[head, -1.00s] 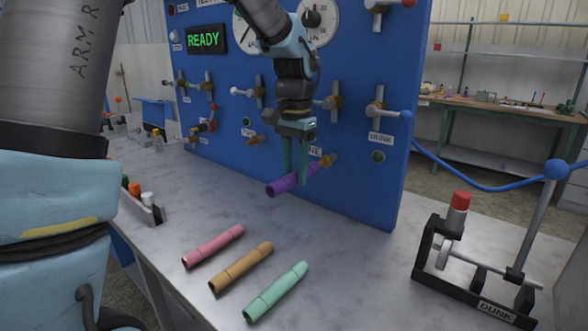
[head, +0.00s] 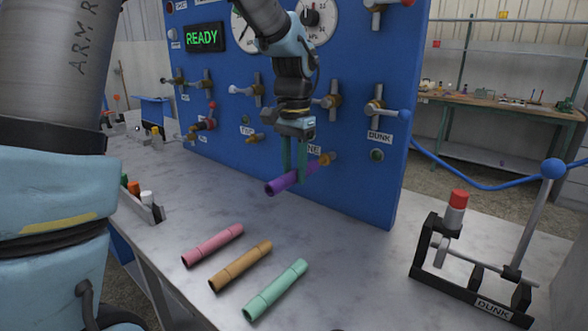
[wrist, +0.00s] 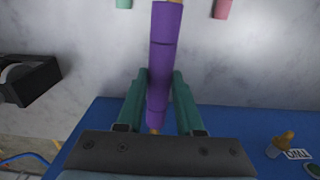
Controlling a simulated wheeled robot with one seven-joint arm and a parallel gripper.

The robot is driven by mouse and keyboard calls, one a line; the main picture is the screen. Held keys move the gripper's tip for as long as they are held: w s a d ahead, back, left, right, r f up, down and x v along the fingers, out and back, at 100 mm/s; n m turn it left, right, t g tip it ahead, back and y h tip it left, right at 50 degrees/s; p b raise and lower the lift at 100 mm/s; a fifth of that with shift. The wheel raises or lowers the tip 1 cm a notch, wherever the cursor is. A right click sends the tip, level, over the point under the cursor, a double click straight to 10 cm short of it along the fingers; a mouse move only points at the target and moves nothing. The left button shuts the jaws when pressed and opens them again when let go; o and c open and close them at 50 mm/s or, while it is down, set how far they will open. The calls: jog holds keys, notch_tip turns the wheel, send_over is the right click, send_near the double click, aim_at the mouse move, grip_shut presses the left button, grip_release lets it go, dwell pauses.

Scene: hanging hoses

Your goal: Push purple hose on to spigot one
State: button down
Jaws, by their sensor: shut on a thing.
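The purple hose (head: 288,181) is held level above the bench, its far end pointing at the blue panel. My gripper (head: 294,181) is shut on it, one finger on each side. A brass spigot (head: 327,159) sticks out of the panel at the hose's far end; the label above it is partly hidden by my gripper, with "NE" showing. In the wrist view the purple hose (wrist: 162,55) runs between my fingers (wrist: 161,75), and a bit of the brass spigot (wrist: 154,131) shows at its panel end. Hose and spigot look in line and meeting; I cannot tell how far they overlap.
Pink (head: 212,246), orange (head: 240,267) and green (head: 276,290) hoses lie on the bench (head: 350,265) in front. A lever stand marked DUNK (head: 470,290) stands at the right. Valve handles (head: 388,112) jut from the panel (head: 355,190). A second label (wrist: 298,155) shows in the wrist view.

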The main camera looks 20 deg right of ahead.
jog(key=shift+w+d+p, duration=0.35)
jog(key=shift+d+p, duration=0.25)
jog(key=shift+p, duration=0.35)
jog(key=shift+w+d+p, duration=0.3)
jog(key=shift+d+p, duration=0.25)
jog(key=shift+p, duration=0.35)
dwell(3.2)
jog(key=shift+w+d+p, duration=0.4)
jog(key=shift+d+p, duration=0.2)
jog(key=shift+d, duration=0.15)
dwell(1.1)
jog(key=shift+c, duration=2.3)
grip_release()
notch_tip(320, 180, up, 11)
jog(key=b, duration=0.1)
jog(key=shift+b, duration=0.4)
